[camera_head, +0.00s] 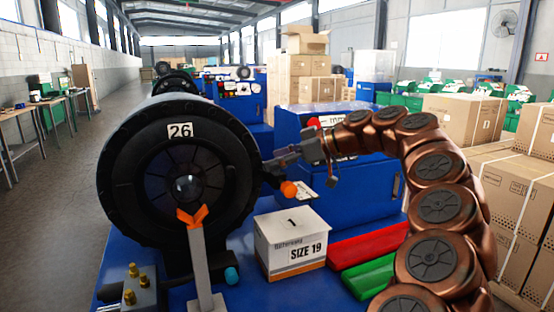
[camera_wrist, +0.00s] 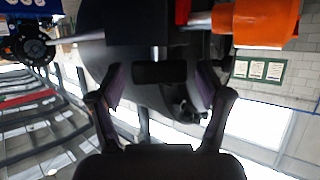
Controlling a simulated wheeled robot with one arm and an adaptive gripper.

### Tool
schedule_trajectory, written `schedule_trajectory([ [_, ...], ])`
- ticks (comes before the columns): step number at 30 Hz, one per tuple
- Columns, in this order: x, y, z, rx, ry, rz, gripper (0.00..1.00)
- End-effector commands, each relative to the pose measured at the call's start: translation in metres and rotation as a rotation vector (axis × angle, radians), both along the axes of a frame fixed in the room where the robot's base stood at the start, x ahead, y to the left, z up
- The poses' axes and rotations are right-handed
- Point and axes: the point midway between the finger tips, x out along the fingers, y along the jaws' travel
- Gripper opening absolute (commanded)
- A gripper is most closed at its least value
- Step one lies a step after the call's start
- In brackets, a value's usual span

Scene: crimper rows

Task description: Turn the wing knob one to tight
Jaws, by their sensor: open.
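An orange wing-shaped knob (camera_head: 192,215) sits on top of a grey upright post in front of the black round crimper head marked 26 (camera_head: 180,131). No label "one" is readable on it. A second orange knob (camera_head: 289,190) sticks out at the head's right side. My gripper (camera_head: 268,172) is at the right edge of the head, just above and left of that second knob. In the wrist view my gripper (camera_wrist: 160,85) is open, with a black block (camera_wrist: 160,72) on a metal shaft between or behind its fingers; contact cannot be told. An orange part (camera_wrist: 268,22) shows upper right.
A white box marked SIZE 19 (camera_head: 291,246) stands on the blue bench, beside red (camera_head: 365,248) and green (camera_head: 370,276) bars. Brass fittings (camera_head: 129,287) and a cyan knob (camera_head: 232,275) are near the front. Cartons (camera_head: 510,190) stack at right; the left aisle floor is clear.

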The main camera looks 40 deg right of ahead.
Motion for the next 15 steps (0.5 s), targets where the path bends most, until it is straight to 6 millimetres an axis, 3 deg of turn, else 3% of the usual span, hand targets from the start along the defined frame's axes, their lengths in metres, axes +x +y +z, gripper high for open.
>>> schedule_trajectory([
  [4, -0.0001, -0.0001, 0.0001, 0.0, 0.0, 0.0, 0.76],
  [15, -0.0003, -0.0001, 0.0001, 0.0, 0.0, 0.0, 0.38],
])
